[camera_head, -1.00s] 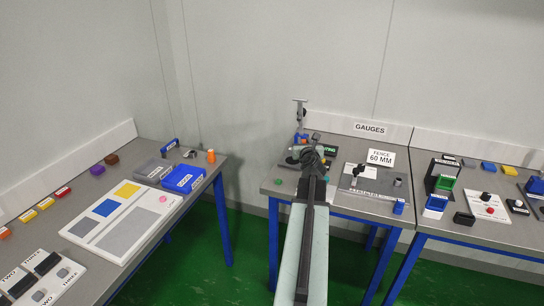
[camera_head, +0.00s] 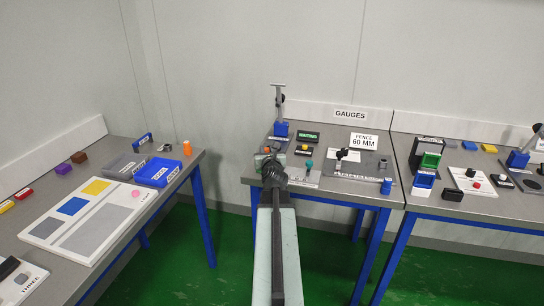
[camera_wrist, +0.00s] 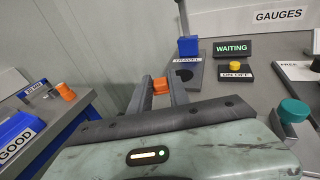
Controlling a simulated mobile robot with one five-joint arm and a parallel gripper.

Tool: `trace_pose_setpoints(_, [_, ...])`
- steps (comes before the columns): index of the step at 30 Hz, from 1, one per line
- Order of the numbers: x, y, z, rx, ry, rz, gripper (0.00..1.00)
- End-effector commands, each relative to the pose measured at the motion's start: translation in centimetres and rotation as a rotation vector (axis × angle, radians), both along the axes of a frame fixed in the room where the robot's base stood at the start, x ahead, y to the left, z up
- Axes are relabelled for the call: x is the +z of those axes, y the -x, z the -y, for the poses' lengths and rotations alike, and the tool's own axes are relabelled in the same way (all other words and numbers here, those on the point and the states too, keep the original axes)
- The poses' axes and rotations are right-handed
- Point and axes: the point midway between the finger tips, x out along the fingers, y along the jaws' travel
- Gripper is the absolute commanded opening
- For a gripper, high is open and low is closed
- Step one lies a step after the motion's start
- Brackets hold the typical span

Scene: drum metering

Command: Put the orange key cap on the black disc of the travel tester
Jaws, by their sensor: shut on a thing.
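My gripper (camera_wrist: 160,86) is shut on the orange key cap (camera_wrist: 160,84), which shows between the fingertips in the wrist view. The travel tester (camera_wrist: 188,47) stands beyond, with a blue block, a dark plate and a TRAVEL label. Its black disc (camera_wrist: 185,75) lies just right of the right finger, apart from the cap. In the head view the tester (camera_head: 281,129) stands at the back left of the gauges table, with an upright post. My gripper (camera_head: 266,153) is in front of it and hides much of its plate and the disc.
A WAITING sign (camera_wrist: 232,48) and a yellow ON OFF button (camera_wrist: 235,65) are right of the tester. A teal knob (camera_wrist: 293,110) stands nearer. A fence plate (camera_head: 350,170) is farther right. The left table (camera_head: 110,255) holds trays and an orange cylinder (camera_head: 187,148).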

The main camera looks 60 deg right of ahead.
Motion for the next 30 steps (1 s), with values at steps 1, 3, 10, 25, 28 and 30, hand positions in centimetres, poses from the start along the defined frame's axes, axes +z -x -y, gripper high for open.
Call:
trace_pose_setpoints(1, [0.1, -0.2, 0.5, 0.000, -0.001, 0.001, 0.00])
trace_pose_setpoints(3, [-0.1, -0.8, 2.0, -0.001, -0.001, 0.001, 0.00])
trace_pose_setpoints(10, [-0.8, -3.7, 8.7, 0.000, 0.000, 0.000, 0.00])
trace_pose_setpoints(25, [-1.3, -6.0, 14.3, 0.001, 0.000, 0.000, 0.00])
trace_pose_setpoints(28, [-2.6, -6.3, 14.8, 0.002, 0.000, 0.000, 0.00])
trace_pose_setpoints(30, [-4.1, -6.3, 14.7, 0.002, 0.000, 0.000, 0.00])
